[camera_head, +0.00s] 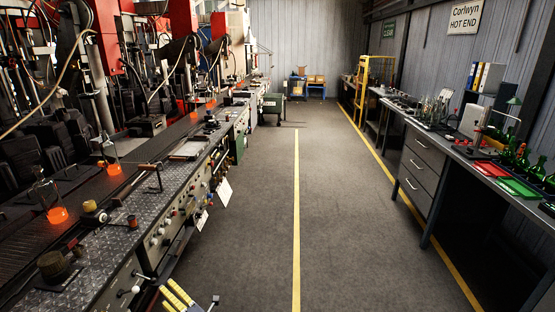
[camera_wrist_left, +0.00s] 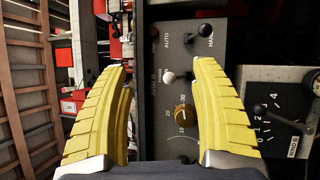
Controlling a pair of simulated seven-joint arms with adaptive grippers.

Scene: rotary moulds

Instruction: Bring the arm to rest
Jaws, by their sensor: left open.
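My left gripper (camera_head: 177,296) shows at the bottom edge of the head view as two yellow ribbed fingers, in front of the machine's control side. In the left wrist view the left gripper (camera_wrist_left: 161,64) is open, its fingers wide apart with nothing held between them. Between and beyond the fingers is a dark control panel (camera_wrist_left: 150,40) marked AUTO and HAND. It carries a black lever (camera_wrist_left: 204,30), a white-knobbed lever (camera_wrist_left: 168,77) and a brass dial (camera_wrist_left: 183,113). I cannot tell how far the fingers are from the panel. My right gripper is not in view.
The machine bench (camera_head: 110,240) runs along the left, with knobs and levers protruding. Glowing orange bottles (camera_head: 57,214) stand on its dark track. The grey floor (camera_head: 250,220) in the middle is clear, with yellow lines. A workbench (camera_head: 445,150) with green bottles and trays stands right.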

